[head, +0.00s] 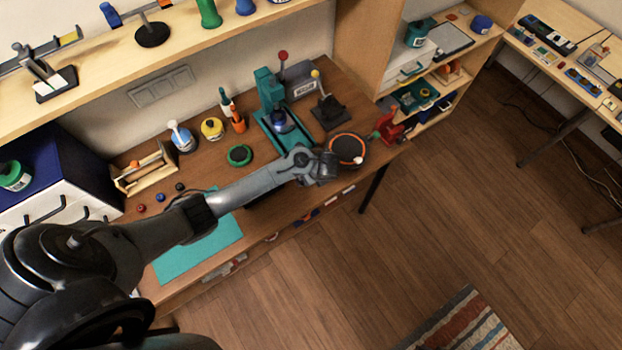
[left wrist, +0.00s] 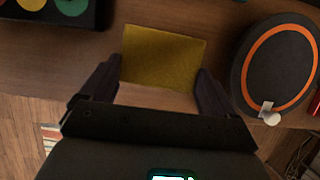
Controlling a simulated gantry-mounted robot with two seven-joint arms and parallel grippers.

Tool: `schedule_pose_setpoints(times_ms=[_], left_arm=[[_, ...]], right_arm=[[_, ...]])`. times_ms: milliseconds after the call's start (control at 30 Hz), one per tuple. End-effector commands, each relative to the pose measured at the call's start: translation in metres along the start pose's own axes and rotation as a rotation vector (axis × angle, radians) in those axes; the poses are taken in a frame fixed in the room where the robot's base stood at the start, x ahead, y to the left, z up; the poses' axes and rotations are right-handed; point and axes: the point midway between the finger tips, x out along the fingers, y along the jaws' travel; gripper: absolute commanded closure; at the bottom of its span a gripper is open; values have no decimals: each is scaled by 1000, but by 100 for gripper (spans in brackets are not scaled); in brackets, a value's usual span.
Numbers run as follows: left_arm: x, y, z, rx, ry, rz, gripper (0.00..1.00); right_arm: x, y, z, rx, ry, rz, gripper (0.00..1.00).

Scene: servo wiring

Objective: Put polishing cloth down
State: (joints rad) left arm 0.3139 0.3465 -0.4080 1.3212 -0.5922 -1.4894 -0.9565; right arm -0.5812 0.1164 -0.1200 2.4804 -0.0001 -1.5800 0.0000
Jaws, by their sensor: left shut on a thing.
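The polishing cloth (left wrist: 165,58) is a flat yellow rectangle in the left wrist view. It lies between the two dark fingers of my left gripper (left wrist: 158,78), which is shut on it. The bench top shows beyond and below the cloth; whether the cloth touches it I cannot tell. In the head view my left gripper (head: 326,168) is over the bench's front right part, just left of a round dark disc with an orange ring (head: 347,149). The cloth is hidden there by my arm. My right gripper is not in view.
The disc also shows in the left wrist view (left wrist: 278,68), right of the fingers. A dark tray with coloured rounds (left wrist: 55,10) is at upper left. A teal press (head: 272,105), black lever stand (head: 329,112) and red tool (head: 389,126) stand nearby. A teal mat (head: 205,252) lies front left.

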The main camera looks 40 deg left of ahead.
Motion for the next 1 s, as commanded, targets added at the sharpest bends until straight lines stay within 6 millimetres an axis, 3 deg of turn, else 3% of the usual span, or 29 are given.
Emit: schedule_pose_setpoints(times_ms=[333, 800, 833, 900, 1000], left_arm=[[34, 1, -14, 0, -1, 2, 44], [40, 0, -16, 0, -1, 1, 44], [40, 0, -16, 0, -1, 1, 9], [40, 0, -16, 0, -1, 1, 0], [40, 0, -16, -1, 0, 1, 0]], right_arm=[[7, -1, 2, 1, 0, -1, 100], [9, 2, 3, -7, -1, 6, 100], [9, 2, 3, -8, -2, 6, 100], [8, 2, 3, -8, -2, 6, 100], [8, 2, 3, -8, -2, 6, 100]])
